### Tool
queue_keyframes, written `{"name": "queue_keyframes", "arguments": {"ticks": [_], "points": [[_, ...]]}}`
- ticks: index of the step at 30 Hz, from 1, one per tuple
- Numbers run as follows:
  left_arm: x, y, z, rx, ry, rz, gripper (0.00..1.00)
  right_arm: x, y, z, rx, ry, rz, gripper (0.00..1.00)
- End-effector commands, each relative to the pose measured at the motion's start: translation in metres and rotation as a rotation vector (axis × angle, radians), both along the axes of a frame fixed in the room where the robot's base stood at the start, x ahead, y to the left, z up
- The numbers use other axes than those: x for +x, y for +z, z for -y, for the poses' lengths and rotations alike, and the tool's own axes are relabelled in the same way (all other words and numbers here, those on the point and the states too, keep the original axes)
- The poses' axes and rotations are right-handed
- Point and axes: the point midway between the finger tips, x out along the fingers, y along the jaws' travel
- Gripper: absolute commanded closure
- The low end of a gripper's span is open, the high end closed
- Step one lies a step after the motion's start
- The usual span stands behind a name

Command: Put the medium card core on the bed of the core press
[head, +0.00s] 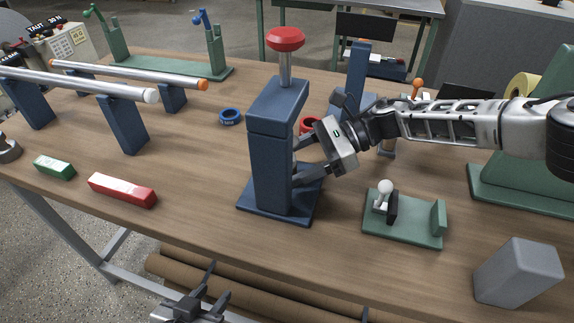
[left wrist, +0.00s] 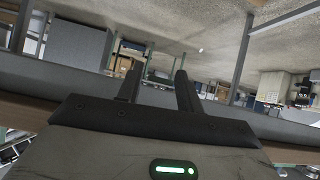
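The blue core press (head: 270,165) stands at the middle of the table, with a red knob (head: 286,39) on its plunger. My right gripper (head: 299,162) is at the right side of the press. Its fingers are spread apart, with their tips partly hidden by the press. The press bed is mostly hidden, and I cannot make out a card core on it or between the fingers. My left gripper (head: 190,300) is low at the front edge, below the tabletop. The left wrist view shows its two fingers (left wrist: 158,85) apart and empty.
A blue ring (head: 230,117) and a red ring (head: 310,125) lie behind the press. A green fixture (head: 405,226) and a grey block (head: 518,272) are to the right. Red (head: 122,190) and green (head: 54,167) bars lie left. Brown rolls (head: 270,285) are below the table.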

Motion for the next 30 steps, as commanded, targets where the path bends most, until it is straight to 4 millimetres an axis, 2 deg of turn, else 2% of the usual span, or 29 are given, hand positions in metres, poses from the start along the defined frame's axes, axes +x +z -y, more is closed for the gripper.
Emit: {"name": "queue_keyframes", "arguments": {"ticks": [6,13,18,30], "points": [[-0.001,-0.013,0.001,-0.014,0.003,-0.007,0.64,0.011,0.017,0.046,0.001,-0.004,0.003,0.36],[0.002,-0.008,0.004,-0.034,0.009,0.009,0.64,0.017,0.032,0.080,0.000,0.000,0.001,0.36],[0.002,-0.007,0.004,-0.039,0.011,0.014,0.64,0.019,0.037,0.090,-0.001,0.001,0.000,0.36],[0.002,-0.006,0.004,-0.039,0.013,0.013,0.64,0.019,0.038,0.090,-0.001,0.002,0.000,0.36]]}}
